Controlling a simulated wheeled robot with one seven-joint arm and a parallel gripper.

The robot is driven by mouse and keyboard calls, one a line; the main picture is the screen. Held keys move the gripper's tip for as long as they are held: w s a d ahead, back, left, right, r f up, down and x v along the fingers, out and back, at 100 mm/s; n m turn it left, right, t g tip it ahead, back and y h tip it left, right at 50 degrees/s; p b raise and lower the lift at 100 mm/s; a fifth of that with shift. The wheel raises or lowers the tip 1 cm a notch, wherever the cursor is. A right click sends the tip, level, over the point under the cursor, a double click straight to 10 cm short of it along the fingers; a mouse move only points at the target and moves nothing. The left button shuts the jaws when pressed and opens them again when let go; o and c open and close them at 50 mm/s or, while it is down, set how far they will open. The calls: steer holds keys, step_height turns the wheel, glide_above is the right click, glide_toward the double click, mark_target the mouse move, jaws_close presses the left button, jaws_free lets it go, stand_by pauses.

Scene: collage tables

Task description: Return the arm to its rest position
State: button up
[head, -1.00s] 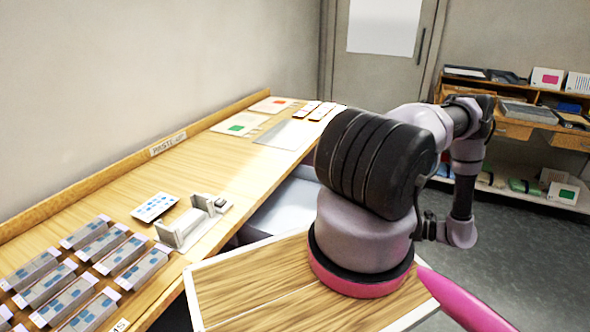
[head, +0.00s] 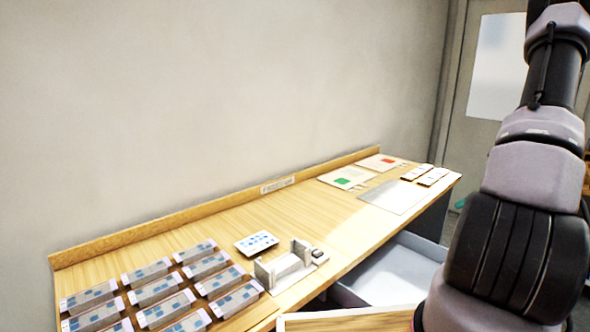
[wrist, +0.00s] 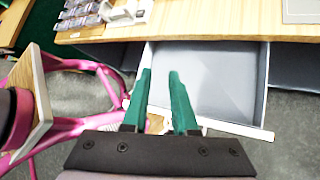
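My arm (head: 515,230) rises along the right side of the head view and runs out of the top of the picture. My gripper (wrist: 160,73) shows only in the wrist view. Its two green fingers stand apart with nothing between them, so it is open and empty. In that view the fingers point toward a pulled-out grey drawer (wrist: 215,75) under the table. The drawer looks empty, and the fingertips overlap its left part in the picture; I cannot tell how far apart they are.
The wooden table (head: 225,222) runs along the wall. It bears several small grey trays (head: 165,297), a dotted card (head: 256,243), a grey fixture (head: 285,268) and flat sheets at the far end. The open drawer (head: 395,275) juts out below its front edge.

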steer(key=s+a+r+n+g+h, duration=0.15)
steer(key=a+r+n+h, duration=0.35)
steer(key=a+r+n, duration=1.1)
steer(key=s+a+r+n+t+h, duration=0.2)
steer(key=s+a+r+n+t, duration=0.3)
steer(key=s+a+r+n, duration=0.3)
steer(key=s+a+r, duration=0.4)
steer(key=s+a, duration=0.1)
steer(key=shift+r+h, duration=0.25)
steer(key=shift+h, duration=0.05)
